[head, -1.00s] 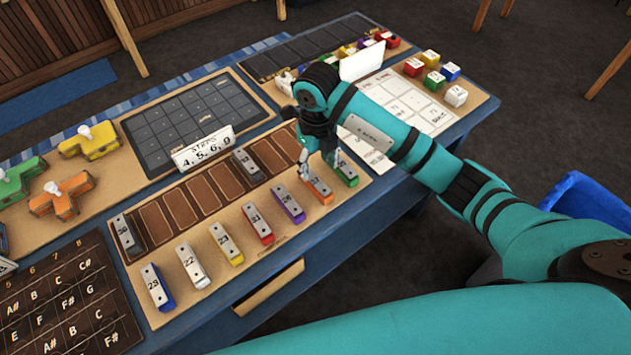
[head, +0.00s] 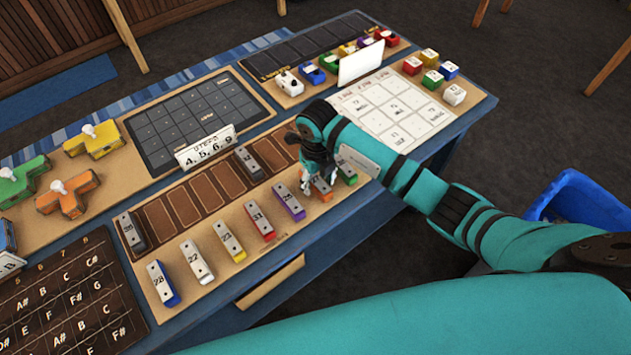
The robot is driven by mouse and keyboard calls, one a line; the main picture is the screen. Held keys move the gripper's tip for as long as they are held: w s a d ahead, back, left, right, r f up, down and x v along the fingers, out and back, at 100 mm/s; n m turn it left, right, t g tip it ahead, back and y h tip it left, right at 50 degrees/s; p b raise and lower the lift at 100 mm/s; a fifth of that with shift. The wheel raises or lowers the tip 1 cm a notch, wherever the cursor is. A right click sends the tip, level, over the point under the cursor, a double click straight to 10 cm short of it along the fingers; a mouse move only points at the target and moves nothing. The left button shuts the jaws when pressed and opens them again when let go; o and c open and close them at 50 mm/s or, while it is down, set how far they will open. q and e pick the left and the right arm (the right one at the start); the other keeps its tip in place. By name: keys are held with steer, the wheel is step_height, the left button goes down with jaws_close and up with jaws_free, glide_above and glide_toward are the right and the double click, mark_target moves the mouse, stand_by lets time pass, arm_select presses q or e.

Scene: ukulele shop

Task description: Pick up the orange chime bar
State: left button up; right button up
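The orange chime bar (head: 323,193) lies on the tan board near the table's front edge, between the purple bar and the green bar. Its near end shows; its far part is hidden under my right gripper. My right gripper (head: 319,181) points down over the orange bar, with one finger at its left side and the other at its right side. The fingers look apart, and I see no clear contact with the bar. The bar still rests on the board. My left gripper is not in view.
The purple bar (head: 290,203) and green bar (head: 346,172) stand close on either side. Red (head: 260,222), yellow (head: 229,241), white (head: 197,262) and blue (head: 163,284) bars continue left. Behind is a slotted brown rack (head: 185,207) holding two grey bars. A blue bin (head: 570,205) stands right.

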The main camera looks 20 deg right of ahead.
jaws_close()
